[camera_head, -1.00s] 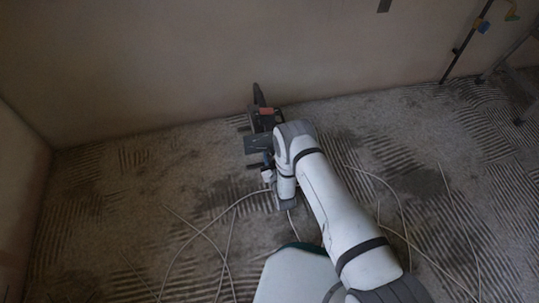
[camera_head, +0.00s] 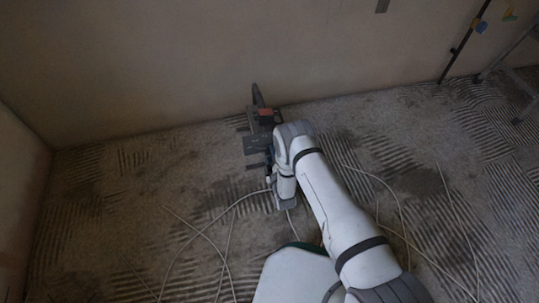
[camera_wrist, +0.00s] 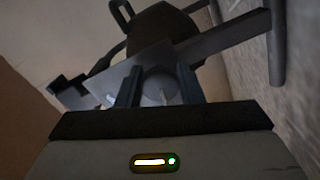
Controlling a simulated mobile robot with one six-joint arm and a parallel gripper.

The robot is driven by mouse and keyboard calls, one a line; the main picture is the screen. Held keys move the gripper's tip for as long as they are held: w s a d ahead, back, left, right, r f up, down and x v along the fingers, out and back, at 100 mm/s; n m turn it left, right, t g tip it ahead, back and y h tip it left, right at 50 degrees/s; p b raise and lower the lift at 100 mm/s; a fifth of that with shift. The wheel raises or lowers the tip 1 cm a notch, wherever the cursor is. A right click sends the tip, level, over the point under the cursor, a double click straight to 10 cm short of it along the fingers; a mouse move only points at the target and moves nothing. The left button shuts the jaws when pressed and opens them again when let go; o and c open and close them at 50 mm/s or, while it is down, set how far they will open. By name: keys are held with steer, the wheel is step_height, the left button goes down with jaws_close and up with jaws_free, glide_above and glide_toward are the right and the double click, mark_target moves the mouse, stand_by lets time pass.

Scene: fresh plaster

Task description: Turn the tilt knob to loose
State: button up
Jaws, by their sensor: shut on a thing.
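A dark machine with a reddish part (camera_head: 266,116) stands on the floor close to the back wall. In the wrist view its dark body (camera_wrist: 155,25) and a flat grey plate (camera_wrist: 120,80) lie beyond my gripper. The tilt knob (camera_wrist: 160,88) is a rounded grey piece with a pale line on it. My gripper (camera_wrist: 158,84) has one finger on each side of the knob and is shut on it. In the head view the knob is hidden, and my gripper's fingers are too small and dark to make out beside the machine.
Pale thin cables (camera_head: 228,240) lie in loops on the ridged, dusty floor around my arm. A dark pole (camera_head: 462,46) leans at the back wall on the right, near a metal frame (camera_head: 515,55). The floor at left is mostly open.

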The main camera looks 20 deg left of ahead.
steer(key=n, duration=0.7)
steer(key=shift+w+r, duration=0.1)
steer(key=shift+r, duration=0.1)
steer(key=n, duration=0.7)
steer(key=shift+a, duration=0.1)
stand_by(0.4)
steer(key=o, duration=1)
